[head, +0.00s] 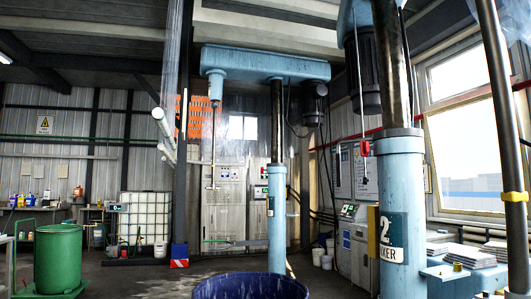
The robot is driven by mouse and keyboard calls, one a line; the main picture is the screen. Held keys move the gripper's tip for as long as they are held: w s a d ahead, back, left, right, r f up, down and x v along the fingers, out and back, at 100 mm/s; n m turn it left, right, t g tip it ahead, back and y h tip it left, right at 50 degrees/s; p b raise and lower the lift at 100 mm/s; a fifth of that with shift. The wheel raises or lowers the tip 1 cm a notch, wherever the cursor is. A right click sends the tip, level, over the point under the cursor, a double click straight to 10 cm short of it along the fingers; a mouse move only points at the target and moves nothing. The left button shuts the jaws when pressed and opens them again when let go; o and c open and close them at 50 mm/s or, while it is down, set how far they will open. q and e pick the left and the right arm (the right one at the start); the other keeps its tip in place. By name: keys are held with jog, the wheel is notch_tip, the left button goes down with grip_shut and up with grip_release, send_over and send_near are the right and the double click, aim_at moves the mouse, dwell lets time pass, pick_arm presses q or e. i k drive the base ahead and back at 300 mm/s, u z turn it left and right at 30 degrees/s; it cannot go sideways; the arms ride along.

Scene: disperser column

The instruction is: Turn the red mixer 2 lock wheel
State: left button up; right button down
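The mixer 2 column (402,165) stands close at the right, light blue, with a dark "2" label plate (393,238). A small red part (364,148) hangs on a thin rod or cable just left of this column; I cannot tell whether it is the lock wheel. No clear red wheel shows on the column. Neither of my grippers is in view.
A blue drum (250,287) stands at the bottom middle. A second light blue mixer (277,215) stands behind it. A green barrel (58,258) is at the left, and a dark pole (503,110) at the right. Open floor lies between barrel and drum.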

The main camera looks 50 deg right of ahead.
aim_at(365, 148)
jog(key=u, duration=0.6)
jog(key=i, duration=5.65)
jog(key=z, duration=2.7)
jog(key=i, duration=3.9)
jog(key=z, duration=2.05)
jog(key=i, duration=0.55)
jog(key=u, duration=0.1)
